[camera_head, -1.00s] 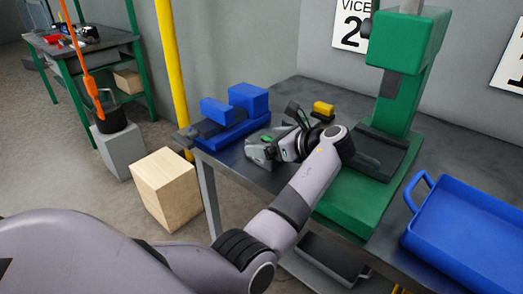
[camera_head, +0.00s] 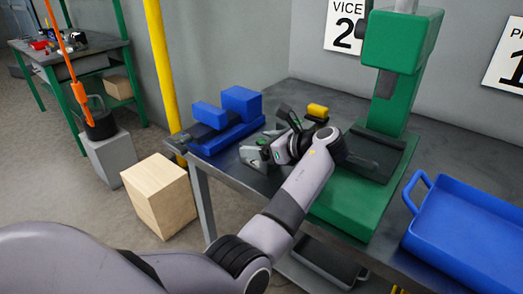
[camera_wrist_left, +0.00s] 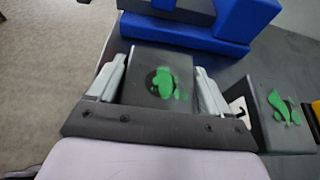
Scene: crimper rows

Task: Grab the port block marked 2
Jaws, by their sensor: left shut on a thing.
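My left gripper (camera_wrist_left: 157,88) is shut on a grey port block (camera_wrist_left: 150,72) with a green mark on its dark top; the block sits between the two fingers in the left wrist view. No number is readable on it. A second grey block (camera_wrist_left: 275,112) with a green top mark and a partly visible white label is just right of the fingers. In the head view, the left gripper (camera_head: 270,149) is low over the bench beside a grey block (camera_head: 254,156), with the wrist hiding part of the area. My right gripper is not in view.
A blue vice (camera_head: 226,131) stands behind the blocks. A green press (camera_head: 398,95) stands to the right, with a yellow-topped item (camera_head: 317,110) near it. A blue tray (camera_head: 470,238) is at the bench's right. A wooden box (camera_head: 160,196) is on the floor.

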